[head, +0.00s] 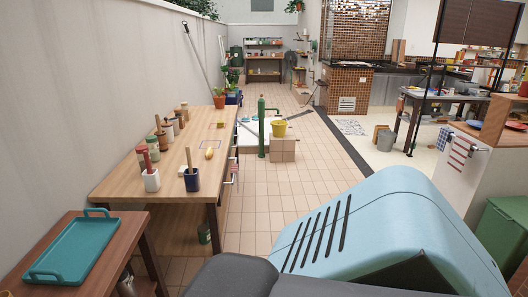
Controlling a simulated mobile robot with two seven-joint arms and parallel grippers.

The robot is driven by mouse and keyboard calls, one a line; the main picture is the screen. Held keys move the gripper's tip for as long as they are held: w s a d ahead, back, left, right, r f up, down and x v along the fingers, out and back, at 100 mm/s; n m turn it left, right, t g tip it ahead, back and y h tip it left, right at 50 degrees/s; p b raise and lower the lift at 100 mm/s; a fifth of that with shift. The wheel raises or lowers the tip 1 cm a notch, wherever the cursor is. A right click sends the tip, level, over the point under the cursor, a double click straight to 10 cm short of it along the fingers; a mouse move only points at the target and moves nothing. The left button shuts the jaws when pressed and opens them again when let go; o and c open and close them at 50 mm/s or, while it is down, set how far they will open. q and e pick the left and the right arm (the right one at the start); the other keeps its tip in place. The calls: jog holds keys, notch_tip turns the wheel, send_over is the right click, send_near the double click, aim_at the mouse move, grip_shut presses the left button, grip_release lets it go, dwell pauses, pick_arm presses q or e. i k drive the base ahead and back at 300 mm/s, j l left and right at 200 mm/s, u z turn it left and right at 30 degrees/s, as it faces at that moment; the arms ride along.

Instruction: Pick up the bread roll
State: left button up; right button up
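A small golden-brown bread roll (209,153) lies on the long wooden counter (185,135), near its right edge. It lies apart from the dark blue cup (192,180) in front of it. Neither my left gripper nor my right gripper shows in the head view.
Several jars and wooden-handled utensils stand along the counter's left side. A teal tray (72,250) lies on a lower table at the front left. A yellow bucket (279,128) sits on a cardboard box by a green pump (261,128). Tiled floor right of the counter is open.

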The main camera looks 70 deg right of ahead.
aim_at(209, 152)
jog(key=z, duration=1.8)
jog(key=i+l, duration=0.3)
jog(key=i, duration=0.15)
jog(key=i+l+z, duration=0.1)
jog(key=i+l, duration=0.15)
jog(key=i, duration=0.2)
jog(key=i+l, duration=0.25)
jog(key=i, duration=0.2)
jog(key=i+l, duration=0.25)
jog(key=i, duration=0.2)
jog(key=i+l+z, duration=0.1)
jog(key=i+l, duration=0.15)
jog(key=i, duration=0.2)
jog(key=i+l, duration=0.2)
jog(key=i, duration=0.3)
jog(key=l+z, duration=0.05)
